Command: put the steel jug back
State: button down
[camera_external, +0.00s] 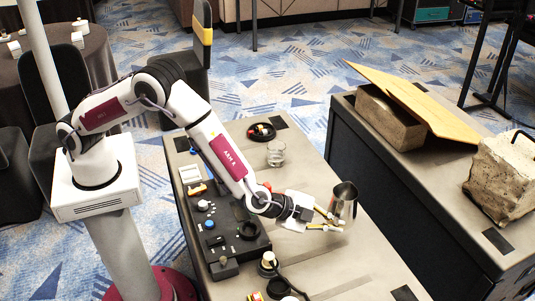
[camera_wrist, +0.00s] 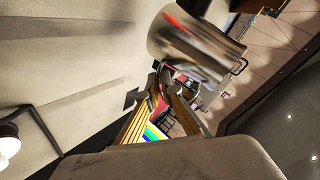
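The steel jug (camera_external: 346,198) is a shiny metal vessel at the right side of the near table, by my fingertips. My gripper (camera_external: 335,223) has yellow fingers that reach the lower part of the jug. In the wrist view the fingers of my gripper (camera_wrist: 163,78) lean together towards their tips, right by the jug's lower edge. I cannot tell whether they grip it or only touch it, nor whether the jug rests on the table.
A glass (camera_external: 276,153) and a dark round dish (camera_external: 261,132) stand at the table's far end. A black control panel (camera_external: 226,234) lies along its left side. A second table at right carries stone blocks (camera_external: 503,175) and a leaning board (camera_external: 420,100).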

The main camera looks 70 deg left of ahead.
jog(key=shift+f, duration=2.15)
jog(key=shift+f, duration=1.85)
jog(key=shift+f, duration=0.1)
jog(key=c, duration=2.2)
grip_release()
jog(key=shift+f, duration=0.1)
jog(key=shift+c, duration=0.2)
jog(key=shift+s+r, duration=0.1)
jog(key=shift+r, duration=0.15)
jog(key=v, duration=1.1)
jog(key=shift+s+r, duration=0.2)
jog(key=shift+s, duration=0.05)
